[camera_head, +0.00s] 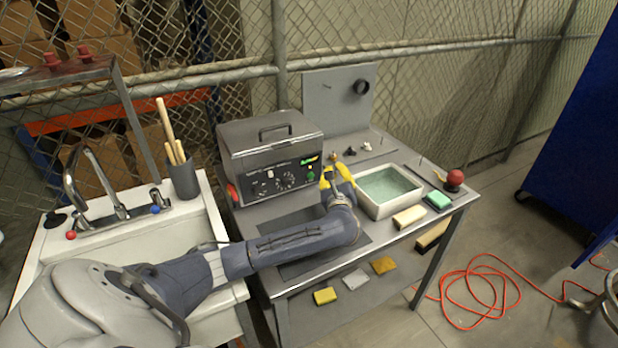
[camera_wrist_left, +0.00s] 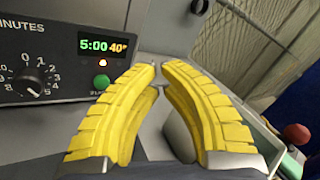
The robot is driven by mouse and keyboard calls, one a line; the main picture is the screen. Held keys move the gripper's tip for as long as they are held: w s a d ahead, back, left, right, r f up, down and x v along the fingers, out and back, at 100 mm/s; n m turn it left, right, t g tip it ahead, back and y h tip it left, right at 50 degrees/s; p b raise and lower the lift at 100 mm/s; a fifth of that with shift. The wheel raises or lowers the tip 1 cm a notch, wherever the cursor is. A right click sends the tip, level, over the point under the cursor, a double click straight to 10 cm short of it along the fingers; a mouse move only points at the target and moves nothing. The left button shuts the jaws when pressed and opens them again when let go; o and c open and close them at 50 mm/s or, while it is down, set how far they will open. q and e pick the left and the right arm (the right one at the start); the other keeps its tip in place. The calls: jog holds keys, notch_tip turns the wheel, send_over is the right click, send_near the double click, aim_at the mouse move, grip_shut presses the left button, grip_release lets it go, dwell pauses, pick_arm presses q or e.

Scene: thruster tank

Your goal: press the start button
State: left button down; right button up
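The grey box machine (camera_head: 268,150) stands on the steel table, with a dial, a green display and a green start button (camera_head: 310,177) on its front panel. My left gripper (camera_head: 334,169) has yellow fingers and is just right of the panel. In the wrist view its fingertips (camera_wrist_left: 159,67) come together with almost no gap and nothing between them. The tips are apart from the button. My right gripper is out of view.
A white tray of liquid (camera_head: 388,187) sits right of my left gripper. A red ball knob (camera_head: 454,179), green block (camera_head: 438,200) and beige block (camera_head: 409,217) are farther right. The sink (camera_head: 145,255) is at left. A mesh fence stands behind.

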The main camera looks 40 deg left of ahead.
aim_at(311, 176)
pick_arm(q)
jog(key=s+d+f+h, duration=0.1)
jog(key=f, duration=0.1)
jog(key=s+f+m+g+h, duration=0.1)
jog(key=f, duration=0.2)
jog(key=s+d+f+g+h, duration=0.1)
jog(key=s+f, duration=0.1)
jog(key=shift+d+f, duration=0.3)
jog(key=shift+f, duration=0.05)
jog(key=shift+a, duration=0.15)
jog(key=shift+w+a, duration=0.65)
jog(key=shift+a, duration=0.65)
jog(key=shift+w+a, duration=0.65)
jog(key=shift+a, duration=0.6)
jog(key=shift+w+a, duration=0.65)
jog(key=shift+a, duration=0.65)
jog(key=c, duration=2.1)
grip_release()
grip_shut()
